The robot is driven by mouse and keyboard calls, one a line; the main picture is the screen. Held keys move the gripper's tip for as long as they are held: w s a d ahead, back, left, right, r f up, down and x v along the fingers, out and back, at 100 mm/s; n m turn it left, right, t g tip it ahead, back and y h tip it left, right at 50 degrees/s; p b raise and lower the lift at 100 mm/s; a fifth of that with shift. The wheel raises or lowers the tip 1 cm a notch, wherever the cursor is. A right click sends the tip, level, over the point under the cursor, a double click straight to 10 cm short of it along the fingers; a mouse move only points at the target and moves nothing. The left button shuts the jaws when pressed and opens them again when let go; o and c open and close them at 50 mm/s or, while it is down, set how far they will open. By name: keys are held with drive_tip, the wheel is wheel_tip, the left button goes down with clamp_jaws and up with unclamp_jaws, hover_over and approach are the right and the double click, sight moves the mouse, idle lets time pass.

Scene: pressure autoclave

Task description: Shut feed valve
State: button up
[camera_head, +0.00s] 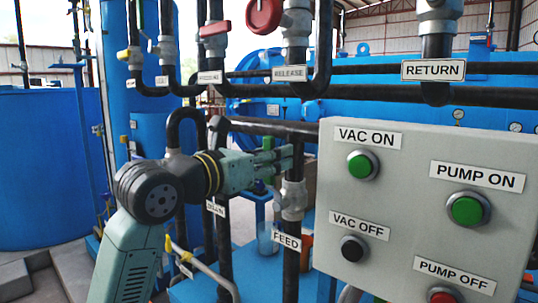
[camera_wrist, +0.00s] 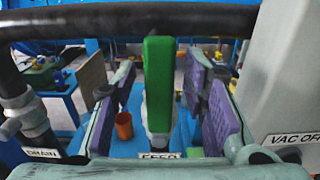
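The feed valve has a grey body (camera_head: 291,200) on a dark vertical pipe, with a FEED label (camera_head: 286,240) below it. Its green handle shows in the wrist view (camera_wrist: 158,85) as a long bar pointing up the picture. In the head view the handle is mostly hidden behind my gripper (camera_head: 282,160). My gripper reaches in from the left, at the valve. In the wrist view my gripper's purple-padded fingers (camera_wrist: 160,98) are spread, one on each side of the green handle, with visible gaps. The FEED label is partly cut off at the bottom of the wrist view.
A grey control panel (camera_head: 410,208) with buttons stands close on the right. A dark horizontal pipe (camera_wrist: 130,22) crosses beyond my fingers. The DRAIN pipe and label (camera_head: 216,208) are on the left. RELEASE (camera_head: 289,73) and RETURN (camera_head: 433,70) pipes hang above.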

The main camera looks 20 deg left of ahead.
clamp_jaws()
idle(0.4)
idle(0.4)
